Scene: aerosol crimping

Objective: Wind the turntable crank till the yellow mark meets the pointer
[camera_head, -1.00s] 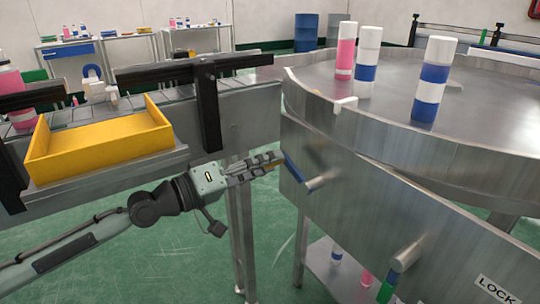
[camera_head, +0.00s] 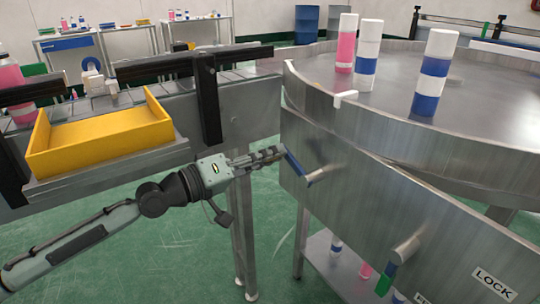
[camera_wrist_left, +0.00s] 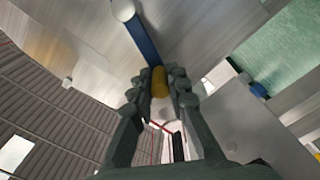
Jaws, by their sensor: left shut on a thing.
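The turntable crank has a blue arm (camera_head: 296,167) on a metal shaft (camera_head: 317,177) at the left of the steel front panel. Its yellow handle (camera_wrist_left: 159,82) shows in the left wrist view, between the finger pads. My left gripper (camera_head: 270,156) is shut on this handle, which its fingers mostly hide in the head view. The turntable (camera_head: 465,105) carries several capped bottles. A white tab (camera_head: 345,97) at its near rim may be the pointer. My right gripper is not in view.
A second crank-like fitting with a green grip (camera_head: 386,279) is lower right, near the LOCK label (camera_head: 492,284). A yellow tray (camera_head: 100,135) sits left, beside the conveyor and its black posts. Green floor is open below my arm.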

